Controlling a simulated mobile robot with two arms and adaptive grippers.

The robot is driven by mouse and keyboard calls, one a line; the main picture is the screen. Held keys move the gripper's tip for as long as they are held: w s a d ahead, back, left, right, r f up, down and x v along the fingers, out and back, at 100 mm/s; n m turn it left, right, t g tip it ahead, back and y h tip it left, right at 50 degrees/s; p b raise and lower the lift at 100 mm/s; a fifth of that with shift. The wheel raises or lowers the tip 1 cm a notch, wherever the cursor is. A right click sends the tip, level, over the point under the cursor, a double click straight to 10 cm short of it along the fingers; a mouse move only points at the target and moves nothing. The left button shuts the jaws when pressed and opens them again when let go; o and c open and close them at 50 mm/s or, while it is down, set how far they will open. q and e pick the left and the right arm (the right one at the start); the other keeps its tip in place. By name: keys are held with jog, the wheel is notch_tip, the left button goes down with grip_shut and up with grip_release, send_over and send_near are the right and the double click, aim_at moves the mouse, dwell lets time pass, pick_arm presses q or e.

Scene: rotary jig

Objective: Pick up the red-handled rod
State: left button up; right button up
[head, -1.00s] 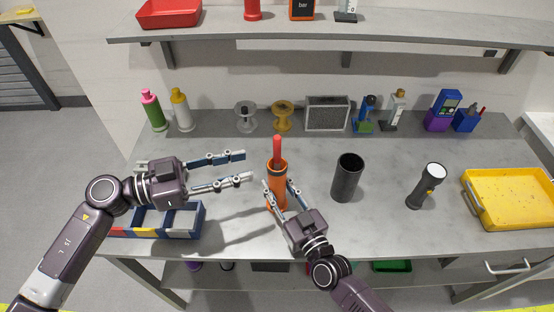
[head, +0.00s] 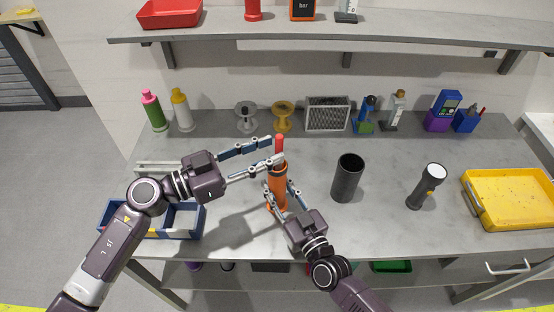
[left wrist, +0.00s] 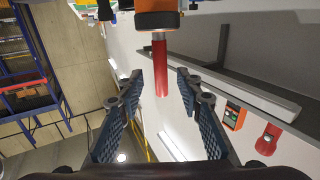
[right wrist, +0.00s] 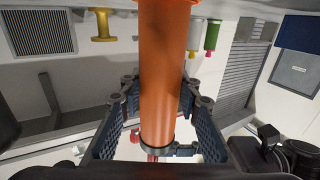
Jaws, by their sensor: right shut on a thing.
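The handle also shows in the left wrist view (left wrist: 159,65). My left gripper (head: 276,150) is open, its fingers on either side of the handle, apart from it as far as I can see. In the left wrist view the handle's end lies between the open fingers. My right gripper (head: 277,196) is shut on the orange cylinder's lower body, which fills the right wrist view (right wrist: 160,75) between the fingers.
A black cup (head: 347,178) and a flashlight (head: 426,187) stand to the right, with a yellow tray (head: 510,197) beyond. A blue divided bin (head: 180,220) lies under my left arm. Bottles, spools and a grey box (head: 327,114) line the back.

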aim_at(276, 147)
pick_arm(q)
jog(key=x, duration=0.3)
jog(key=shift+w+d, duration=0.1)
jog(key=shift+d, duration=0.05)
pick_arm(e)
jog(key=shift+d, duration=0.1)
pick_arm(q)
jog(key=shift+c, duration=0.5)
grip_shut()
jog(key=shift+r, duration=0.15)
notch_tip(276, 147, up, 28)
pick_arm(e)
jog(key=o, duration=1.3)
jog(key=shift+c, duration=0.2)
